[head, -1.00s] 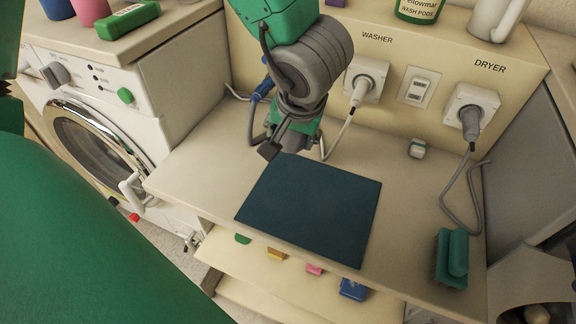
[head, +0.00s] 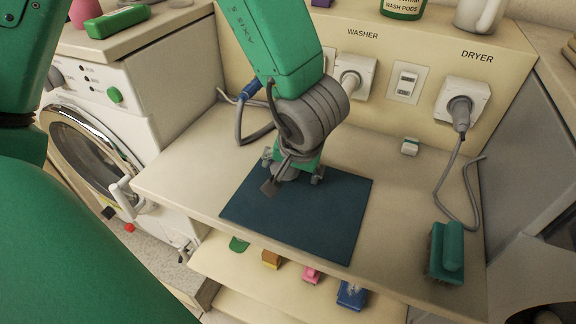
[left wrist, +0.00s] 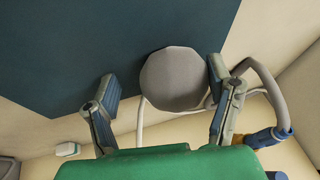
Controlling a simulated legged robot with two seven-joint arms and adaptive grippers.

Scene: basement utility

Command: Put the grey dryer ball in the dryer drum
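My left gripper (head: 285,178) points down over the upper left edge of the dark blue mat (head: 325,215) on the worktop. In the left wrist view its two fingers (left wrist: 160,92) are apart. A grey round thing, which looks like the dryer ball (left wrist: 172,78), lies between them. It is close to the right finger, with a gap to the left finger; whether it touches is unclear. My right gripper is not in view.
A white front-loading machine (head: 98,138) stands at left. Labelled washer and dryer sockets (head: 462,102) with cables line the back panel. A green brush (head: 447,250) lies at the worktop's right end. Small coloured items sit on the shelf (head: 225,262) below.

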